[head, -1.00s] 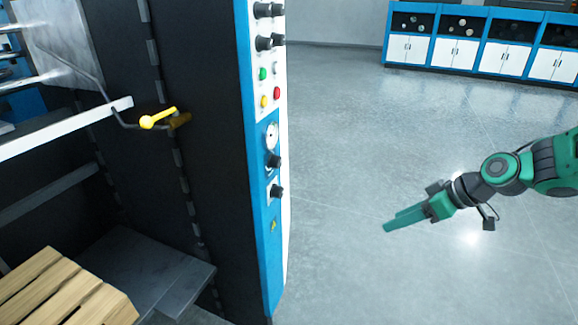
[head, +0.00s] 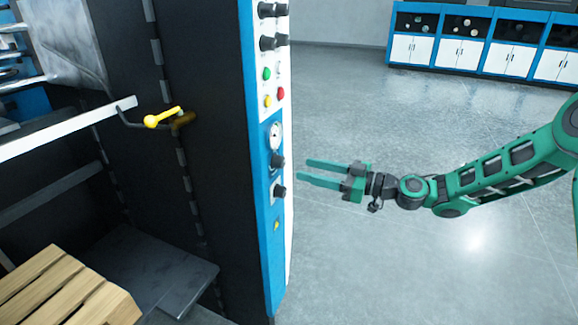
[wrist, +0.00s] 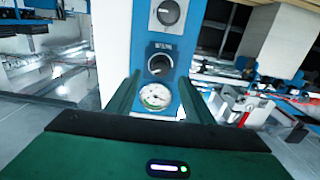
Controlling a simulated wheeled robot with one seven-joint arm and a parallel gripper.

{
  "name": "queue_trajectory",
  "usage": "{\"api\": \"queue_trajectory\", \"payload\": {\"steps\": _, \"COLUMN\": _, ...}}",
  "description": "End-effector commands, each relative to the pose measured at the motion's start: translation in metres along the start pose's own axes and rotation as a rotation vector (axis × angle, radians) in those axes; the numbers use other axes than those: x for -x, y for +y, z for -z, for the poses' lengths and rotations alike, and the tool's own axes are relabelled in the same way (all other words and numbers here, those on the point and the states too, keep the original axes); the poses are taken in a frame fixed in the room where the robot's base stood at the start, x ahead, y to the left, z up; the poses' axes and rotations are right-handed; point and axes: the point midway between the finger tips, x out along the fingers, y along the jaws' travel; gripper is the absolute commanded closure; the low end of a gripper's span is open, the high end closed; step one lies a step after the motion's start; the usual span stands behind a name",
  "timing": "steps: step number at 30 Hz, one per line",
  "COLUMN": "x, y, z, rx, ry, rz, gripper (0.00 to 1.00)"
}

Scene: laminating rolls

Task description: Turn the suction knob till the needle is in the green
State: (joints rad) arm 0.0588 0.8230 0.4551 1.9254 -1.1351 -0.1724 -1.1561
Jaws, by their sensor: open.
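The control panel (head: 265,205) has a round white gauge (head: 275,135) with a black knob (head: 277,160) just below it and a second black knob (head: 279,190) lower down. In the wrist view the order is reversed: the gauge (wrist: 155,97) is nearest, then the first knob (wrist: 159,64) with a label too small to read, then the second knob (wrist: 167,12). The gauge has a green band, but I cannot tell where its needle points. My gripper (head: 303,171) is open and empty, apart from the panel to its right, with its fingers pointing at the knobs.
More black knobs (head: 267,42) and coloured buttons (head: 267,74) are higher on the panel. A yellow-handled lever (head: 163,117) sticks out of the machine at left, above a wooden pallet (head: 60,290). Blue and white cabinets (head: 460,50) stand far back. The floor at right is clear.

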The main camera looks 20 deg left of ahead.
Motion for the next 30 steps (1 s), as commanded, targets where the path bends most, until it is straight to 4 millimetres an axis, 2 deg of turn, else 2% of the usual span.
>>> {"api": "queue_trajectory", "payload": {"steps": 6, "x": -0.041, "y": -0.001, "z": 0.0, "rx": 0.001, "ry": -0.001, "rz": 0.004, "gripper": 0.52}}
{"api": "queue_trajectory", "payload": {"steps": 12, "x": -0.067, "y": -0.001, "z": 0.0, "rx": 0.001, "ry": -0.001, "rz": 0.002, "gripper": 0.52}}
{"api": "queue_trajectory", "payload": {"steps": 18, "x": -0.077, "y": 0.0, "z": 0.0, "rx": 0.0, "ry": -0.002, "rz": 0.001, "gripper": 0.52}}
{"api": "queue_trajectory", "payload": {"steps": 26, "x": -0.078, "y": 0.0, "z": -0.001, "rx": 0.0, "ry": -0.002, "rz": 0.001, "gripper": 0.52}}
{"api": "queue_trajectory", "payload": {"steps": 30, "x": -0.078, "y": 0.0, "z": -0.001, "rx": 0.0, "ry": -0.002, "rz": 0.001, "gripper": 0.83}}
